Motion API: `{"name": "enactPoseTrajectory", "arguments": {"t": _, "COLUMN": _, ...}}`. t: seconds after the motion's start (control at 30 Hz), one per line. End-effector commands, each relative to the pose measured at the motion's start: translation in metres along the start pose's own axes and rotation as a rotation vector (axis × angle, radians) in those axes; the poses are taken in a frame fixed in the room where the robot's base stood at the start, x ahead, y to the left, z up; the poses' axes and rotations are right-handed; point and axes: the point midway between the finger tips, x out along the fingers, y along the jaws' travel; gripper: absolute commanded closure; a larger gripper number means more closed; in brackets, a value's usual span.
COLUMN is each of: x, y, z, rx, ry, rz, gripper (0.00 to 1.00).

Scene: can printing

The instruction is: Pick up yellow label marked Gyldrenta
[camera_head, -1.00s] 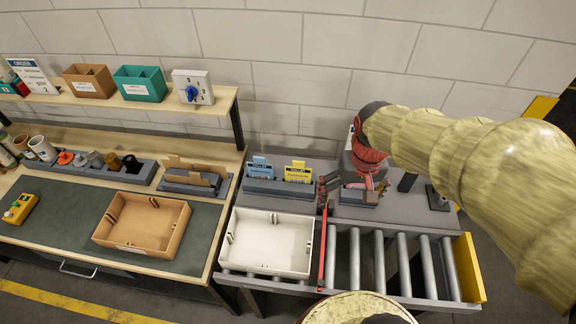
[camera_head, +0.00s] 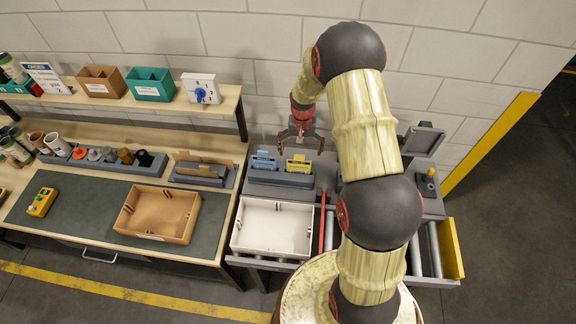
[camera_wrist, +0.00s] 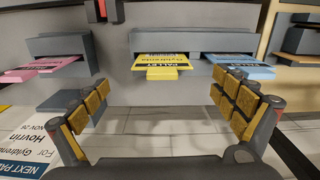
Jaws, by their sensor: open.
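The yellow label (camera_head: 299,165) stands in a grey holder (camera_head: 281,180) on the conveyor bench, to the right of a blue label (camera_head: 264,162). In the wrist view the yellow label (camera_wrist: 162,63) shows upside-down print reading PALLET and what looks like Gyldrenta, with a plain tab toward me. My gripper (camera_head: 300,143) is above and behind the yellow label in the head view. In the wrist view my gripper (camera_wrist: 167,98) has its padded fingers wide apart, with nothing between them. The yellow label lies ahead of the gap, apart from both fingers.
A pink label (camera_wrist: 42,68) sits in another holder at left. A printed sheet (camera_wrist: 28,145) reading NEXT PALLET lies below it. A white tray (camera_head: 273,228) stands in front of the holder. A shelf with bins (camera_head: 149,84) is at left; my arm hides part of the rollers.

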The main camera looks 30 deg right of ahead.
Motion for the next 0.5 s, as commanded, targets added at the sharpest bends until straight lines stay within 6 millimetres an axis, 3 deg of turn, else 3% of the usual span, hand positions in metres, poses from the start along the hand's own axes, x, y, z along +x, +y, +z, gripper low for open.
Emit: {"name": "enactPoseTrajectory", "arguments": {"t": 0.5, "x": 0.045, "y": -0.005, "z": -0.001, "rx": 0.027, "ry": 0.005, "rz": -0.001, "gripper": 0.03}}
